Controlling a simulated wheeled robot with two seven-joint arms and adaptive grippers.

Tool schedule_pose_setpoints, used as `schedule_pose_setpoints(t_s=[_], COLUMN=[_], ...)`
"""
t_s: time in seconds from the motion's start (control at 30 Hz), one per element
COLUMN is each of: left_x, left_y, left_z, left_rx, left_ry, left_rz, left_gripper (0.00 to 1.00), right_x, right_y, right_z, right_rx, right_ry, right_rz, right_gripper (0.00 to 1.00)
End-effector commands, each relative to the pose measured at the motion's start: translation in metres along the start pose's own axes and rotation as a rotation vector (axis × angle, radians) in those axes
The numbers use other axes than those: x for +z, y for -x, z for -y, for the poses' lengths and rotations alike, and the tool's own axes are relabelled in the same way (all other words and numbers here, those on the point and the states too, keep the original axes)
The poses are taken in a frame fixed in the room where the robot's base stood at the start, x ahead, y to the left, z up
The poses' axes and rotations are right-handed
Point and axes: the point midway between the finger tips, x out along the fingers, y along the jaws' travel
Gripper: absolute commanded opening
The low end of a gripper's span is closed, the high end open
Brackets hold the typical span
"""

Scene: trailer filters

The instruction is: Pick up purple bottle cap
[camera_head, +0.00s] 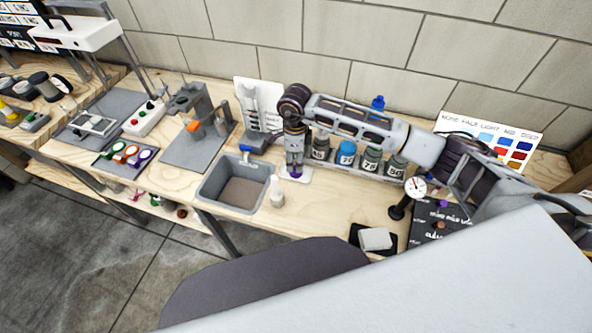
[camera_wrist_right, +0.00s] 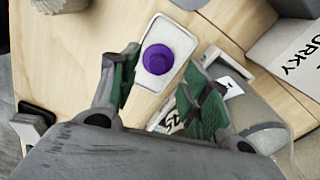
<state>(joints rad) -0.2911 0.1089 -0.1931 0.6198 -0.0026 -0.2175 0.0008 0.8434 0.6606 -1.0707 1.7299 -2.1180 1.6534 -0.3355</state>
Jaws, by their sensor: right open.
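The purple bottle cap (camera_wrist_right: 158,59) sits on a small white tray (camera_wrist_right: 149,85) in the right wrist view, between and beyond my two green-padded fingers. In the head view the cap (camera_head: 296,173) shows as a small purple patch just below my right gripper (camera_head: 295,165), on the white tray (camera_head: 302,177). My right gripper (camera_wrist_right: 152,88) is open and points down over the cap, with nothing between its fingers. My left gripper is not in view.
Several labelled bottles (camera_head: 347,154) stand right of the gripper. A dial gauge (camera_head: 414,187) stands further right. Bare wood lies in front of the tray.

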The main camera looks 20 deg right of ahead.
Motion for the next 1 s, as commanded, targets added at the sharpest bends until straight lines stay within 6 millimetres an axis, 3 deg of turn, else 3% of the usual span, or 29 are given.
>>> schedule_pose_setpoints(t_s=[0.4, 0.9, 1.0], left_x=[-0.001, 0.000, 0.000], left_y=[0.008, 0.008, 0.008], left_z=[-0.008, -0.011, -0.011], left_rx=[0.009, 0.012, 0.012], left_ry=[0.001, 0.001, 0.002], left_rz=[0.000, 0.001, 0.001], left_gripper=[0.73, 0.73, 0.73], right_x=[-0.002, -0.003, -0.003], right_y=[-0.037, -0.039, -0.039], right_z=[-0.002, -0.002, -0.002], right_rx=[0.001, 0.000, 0.000], right_ry=[0.001, 0.001, 0.001], right_rz=[-0.001, -0.001, -0.001], right_gripper=[0.47, 0.47, 0.34])
